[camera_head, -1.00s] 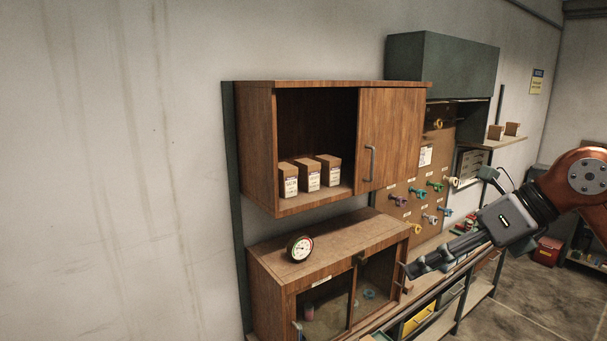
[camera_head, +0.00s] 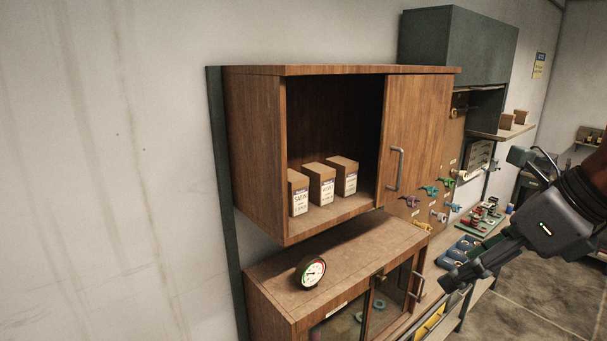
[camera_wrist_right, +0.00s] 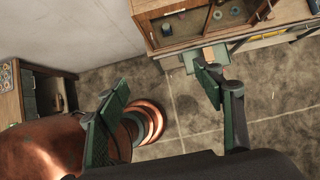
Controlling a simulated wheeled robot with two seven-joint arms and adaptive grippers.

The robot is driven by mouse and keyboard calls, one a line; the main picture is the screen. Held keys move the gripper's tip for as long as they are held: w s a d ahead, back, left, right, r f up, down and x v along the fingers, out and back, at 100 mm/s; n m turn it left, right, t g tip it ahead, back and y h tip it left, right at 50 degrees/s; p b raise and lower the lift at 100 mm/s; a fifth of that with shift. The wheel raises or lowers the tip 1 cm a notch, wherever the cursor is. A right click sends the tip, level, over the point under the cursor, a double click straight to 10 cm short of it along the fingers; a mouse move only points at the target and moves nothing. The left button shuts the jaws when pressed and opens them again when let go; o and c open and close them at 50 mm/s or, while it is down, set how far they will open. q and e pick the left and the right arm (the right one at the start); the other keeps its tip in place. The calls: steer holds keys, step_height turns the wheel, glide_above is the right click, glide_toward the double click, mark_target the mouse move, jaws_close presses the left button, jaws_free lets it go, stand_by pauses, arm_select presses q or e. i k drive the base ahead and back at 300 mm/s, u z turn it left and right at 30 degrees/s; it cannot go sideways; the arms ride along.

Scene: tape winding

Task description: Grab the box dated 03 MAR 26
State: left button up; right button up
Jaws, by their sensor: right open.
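Three small cardboard boxes with white labels stand in a row on the open left side of the wooden wall cabinet (camera_head: 258,150). They are the left box (camera_head: 299,198), the middle box (camera_head: 321,190) and the right box (camera_head: 346,181). The left label seems to read "SATIN"; the dates are too small to read. My right gripper (camera_head: 446,284) is at the lower right, in front of the lower cabinet and well away from the boxes. In the right wrist view its fingers (camera_wrist_right: 162,92) are apart with nothing between them. My left gripper is out of view.
The cabinet's sliding door (camera_head: 418,130) covers its right side. Tape rolls hang on a pegboard to the right. Two more boxes (camera_head: 513,118) sit on a far shelf.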

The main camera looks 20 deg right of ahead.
mark_target(321, 177)
steer(key=i, duration=1.15)
